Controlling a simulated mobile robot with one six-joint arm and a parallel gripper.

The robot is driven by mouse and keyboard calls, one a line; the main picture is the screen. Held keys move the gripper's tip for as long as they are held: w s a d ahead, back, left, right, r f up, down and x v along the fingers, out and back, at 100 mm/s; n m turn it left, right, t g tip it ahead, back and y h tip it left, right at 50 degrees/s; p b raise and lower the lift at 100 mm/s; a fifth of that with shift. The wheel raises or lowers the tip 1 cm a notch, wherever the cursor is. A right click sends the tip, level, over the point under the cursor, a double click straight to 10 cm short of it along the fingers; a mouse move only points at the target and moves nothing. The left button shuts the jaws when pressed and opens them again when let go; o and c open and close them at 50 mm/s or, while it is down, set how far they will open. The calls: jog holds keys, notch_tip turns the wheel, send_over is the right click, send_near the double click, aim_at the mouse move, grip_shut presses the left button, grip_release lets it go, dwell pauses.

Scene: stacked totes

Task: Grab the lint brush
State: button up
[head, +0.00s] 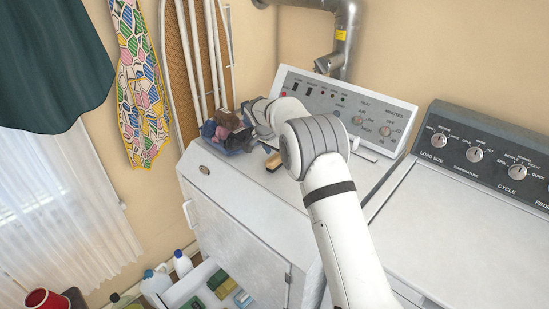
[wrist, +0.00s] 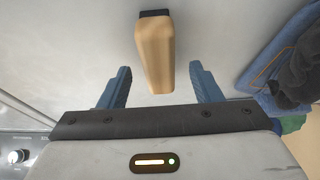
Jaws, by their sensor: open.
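The lint brush has a tan wooden body with a dark strip at one end. In the wrist view the lint brush (wrist: 155,52) lies on the white dryer top, with its near end between the two blue fingers of my gripper (wrist: 156,85). The fingers are open, with a gap on each side of the brush. In the head view the lint brush (head: 273,162) shows as a small tan piece on the dryer top, partly hidden by my arm. My gripper is mostly hidden behind my arm there.
A heap of clothes (head: 228,130) lies on the dryer (head: 240,192) beside the brush; blue and dark cloth (wrist: 285,70) shows at right in the wrist view. The dryer's control panel (head: 350,108) stands behind. A washer (head: 470,215) is at right.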

jog(key=shift+w+d+f, duration=0.15)
jog(key=shift+w+f, duration=0.1)
jog(key=shift+f, duration=0.4)
jog(key=shift+f+b, duration=0.2)
jog(key=shift+b, duration=0.2)
jog(key=c, duration=1.1)
